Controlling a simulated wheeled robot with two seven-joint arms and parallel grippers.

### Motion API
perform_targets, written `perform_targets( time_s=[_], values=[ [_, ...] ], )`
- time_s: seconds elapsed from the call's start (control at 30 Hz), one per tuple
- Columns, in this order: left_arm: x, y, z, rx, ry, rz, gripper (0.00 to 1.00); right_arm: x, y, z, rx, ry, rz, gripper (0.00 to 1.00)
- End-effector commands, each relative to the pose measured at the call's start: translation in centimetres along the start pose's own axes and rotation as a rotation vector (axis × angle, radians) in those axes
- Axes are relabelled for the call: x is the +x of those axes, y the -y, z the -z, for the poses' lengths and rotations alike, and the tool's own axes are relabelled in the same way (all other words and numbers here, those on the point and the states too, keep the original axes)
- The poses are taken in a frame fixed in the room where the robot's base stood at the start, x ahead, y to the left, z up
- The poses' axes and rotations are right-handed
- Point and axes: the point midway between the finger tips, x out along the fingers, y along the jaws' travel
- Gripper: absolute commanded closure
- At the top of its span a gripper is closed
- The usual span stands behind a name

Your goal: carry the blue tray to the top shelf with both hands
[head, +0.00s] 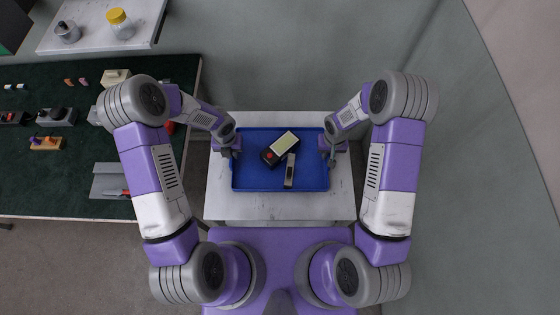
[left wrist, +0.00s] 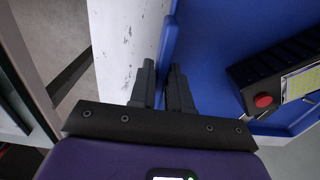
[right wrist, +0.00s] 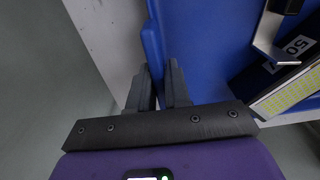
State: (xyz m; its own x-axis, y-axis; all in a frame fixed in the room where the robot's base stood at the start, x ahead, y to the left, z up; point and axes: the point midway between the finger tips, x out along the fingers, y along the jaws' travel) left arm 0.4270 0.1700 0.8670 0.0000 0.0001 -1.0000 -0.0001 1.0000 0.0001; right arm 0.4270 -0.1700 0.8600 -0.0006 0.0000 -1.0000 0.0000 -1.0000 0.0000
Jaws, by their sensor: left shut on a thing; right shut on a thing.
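The blue tray (head: 250,176) is over a white table in front of me, and it looks level. It holds a black box (head: 270,156) with a pale panel and red button, and a slim grey piece (head: 289,172). My left gripper (head: 235,151) is shut on the tray's left wall; the left wrist view shows the wall (left wrist: 168,50) between the fingers. My right gripper (head: 328,153) is shut on the right wall, with the wall (right wrist: 152,45) between its fingers in the right wrist view. I cannot tell whether the tray touches the table.
The white table (head: 217,195) has bare margins around the tray. A white shelf (head: 90,35) at the upper left bears a grey pot (head: 67,32) and a yellow-lidded jar (head: 120,24). A dark green bench (head: 50,180) with several small parts stands left. A grey wall (head: 470,150) is right.

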Motion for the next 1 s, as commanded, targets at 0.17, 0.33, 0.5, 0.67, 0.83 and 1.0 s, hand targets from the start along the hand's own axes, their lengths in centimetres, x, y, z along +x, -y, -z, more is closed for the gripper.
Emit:
perform_targets(
  time_s=[0.17,0.33,0.5,0.67,0.83,1.0],
  values=[
    [0.2,0.0,0.0,0.000,0.000,-0.001,0.64,0.2,0.0,0.0,0.000,0.000,0.000,0.64],
    [0.2,0.0,0.0,0.000,0.000,0.000,0.57,0.2,0.0,0.0,0.000,0.000,0.000,0.57],
    [0.1,0.0,0.0,0.000,0.001,0.000,0.57,0.2,0.0,0.0,0.000,0.000,0.000,0.57],
    [-1.5,0.0,-0.1,-0.002,0.004,0.000,0.57,0.2,0.0,0.0,0.000,0.000,0.000,0.57],
    [-5.0,-0.1,-0.1,-0.003,0.006,0.001,0.57,0.2,0.0,0.0,0.000,0.000,0.000,0.57],
    [-8.6,-0.1,-0.1,-0.003,0.005,0.000,0.57,0.2,0.0,0.0,0.000,0.000,0.000,0.57]
  ],
)
